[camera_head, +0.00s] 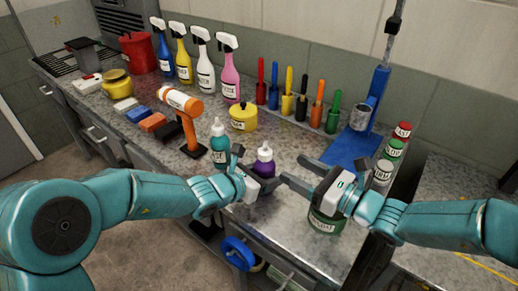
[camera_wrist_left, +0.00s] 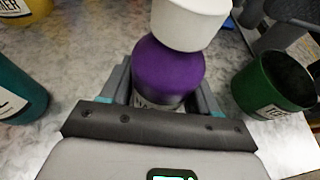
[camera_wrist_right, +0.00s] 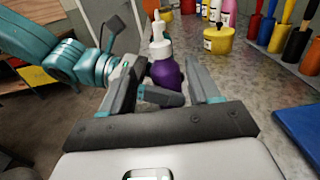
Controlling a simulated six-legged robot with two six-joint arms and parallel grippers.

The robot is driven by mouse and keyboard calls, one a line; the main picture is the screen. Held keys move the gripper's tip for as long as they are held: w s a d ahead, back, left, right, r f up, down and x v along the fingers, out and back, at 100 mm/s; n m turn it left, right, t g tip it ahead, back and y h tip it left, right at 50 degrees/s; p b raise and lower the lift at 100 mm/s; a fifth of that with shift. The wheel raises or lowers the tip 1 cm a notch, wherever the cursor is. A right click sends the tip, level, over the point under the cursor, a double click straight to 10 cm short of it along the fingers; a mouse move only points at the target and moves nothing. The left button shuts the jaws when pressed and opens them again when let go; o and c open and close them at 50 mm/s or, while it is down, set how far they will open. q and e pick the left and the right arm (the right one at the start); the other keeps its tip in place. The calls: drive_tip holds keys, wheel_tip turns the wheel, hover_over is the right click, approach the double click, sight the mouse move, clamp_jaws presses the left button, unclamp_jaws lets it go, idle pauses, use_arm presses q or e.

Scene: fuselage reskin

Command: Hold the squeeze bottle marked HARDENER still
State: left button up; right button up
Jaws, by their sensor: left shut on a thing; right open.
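A purple squeeze bottle (camera_head: 265,157) with a white cap stands upright near the bench's front edge; its label is mostly hidden and I cannot read it. My left gripper (camera_head: 258,168) is shut on it, with a finger on each side. In the left wrist view the purple bottle (camera_wrist_left: 168,72) sits between the fingers (camera_wrist_left: 165,92). My right gripper (camera_head: 291,171) is open and empty, to the right of the bottle. In the right wrist view the bottle (camera_wrist_right: 167,75) shows between and beyond the right fingers (camera_wrist_right: 168,88). A teal squeeze bottle (camera_head: 219,142) stands to the left.
A dark green tin (camera_head: 325,220) stands below my right gripper. A blue stand (camera_head: 353,148) is at the right. Small tins (camera_head: 392,150) line the right edge.

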sight(260, 150)
drive_tip(key=x, duration=1.1)
drive_tip(key=shift+w+a+f, duration=0.1)
drive_tip(key=shift+w+a, duration=0.2)
drive_tip(key=c, duration=1)
